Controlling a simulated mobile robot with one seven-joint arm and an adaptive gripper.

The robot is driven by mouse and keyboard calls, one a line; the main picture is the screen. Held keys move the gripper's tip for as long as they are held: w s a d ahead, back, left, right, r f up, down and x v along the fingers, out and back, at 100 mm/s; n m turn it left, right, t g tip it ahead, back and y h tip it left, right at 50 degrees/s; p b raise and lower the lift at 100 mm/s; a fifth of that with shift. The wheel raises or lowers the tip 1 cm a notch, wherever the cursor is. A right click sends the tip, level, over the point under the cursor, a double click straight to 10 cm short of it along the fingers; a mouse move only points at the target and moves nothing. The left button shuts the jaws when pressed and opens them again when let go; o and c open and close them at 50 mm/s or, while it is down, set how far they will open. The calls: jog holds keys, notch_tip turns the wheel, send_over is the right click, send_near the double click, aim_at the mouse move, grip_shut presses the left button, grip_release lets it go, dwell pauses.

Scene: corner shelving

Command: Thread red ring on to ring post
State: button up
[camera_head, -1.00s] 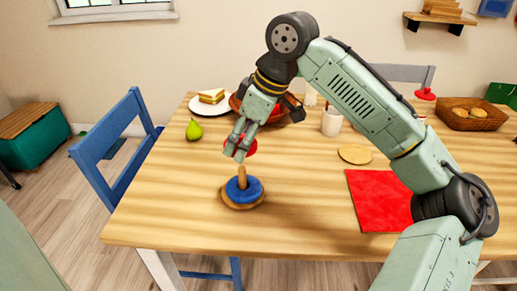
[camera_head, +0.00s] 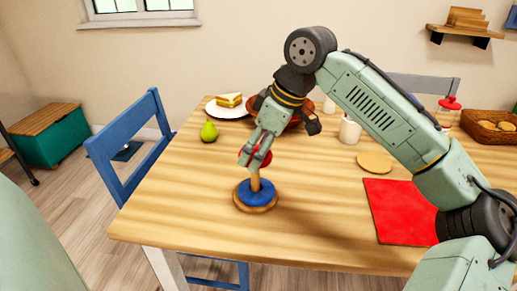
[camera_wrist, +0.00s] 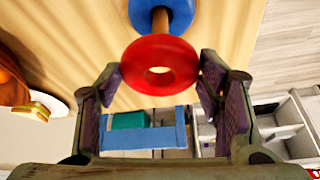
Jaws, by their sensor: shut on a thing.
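The red ring (camera_head: 246,153) is held between the fingertips of my gripper (camera_head: 254,162), just above the ring post. In the wrist view the red ring (camera_wrist: 135,62) sits between the two fingers of my gripper (camera_wrist: 160,70), its hole facing the camera. The wooden ring post (camera_head: 255,183) stands upright on a round base, with a blue ring (camera_head: 263,193) around its foot. The post (camera_wrist: 160,20) and blue ring (camera_wrist: 180,12) show beyond the red ring in the wrist view. I cannot tell whether the post tip is inside the red ring's hole.
A green pear (camera_head: 209,131), a sandwich plate (camera_head: 222,110) and a reddish bowl (camera_head: 292,122) stand behind. A white cup (camera_head: 350,131), a round tan coaster (camera_head: 374,162) and a red mat (camera_head: 402,208) lie to the right. The table in front of the post is clear.

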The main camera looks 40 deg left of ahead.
jog(key=shift+f+b, duration=0.45)
jog(key=shift+f, duration=1.5)
jog(key=shift+p, duration=1.2)
dwell(0.4)
dwell(0.4)
jog(key=o, duration=1)
jog(key=shift+r, duration=0.1)
jog(key=v, duration=1.2)
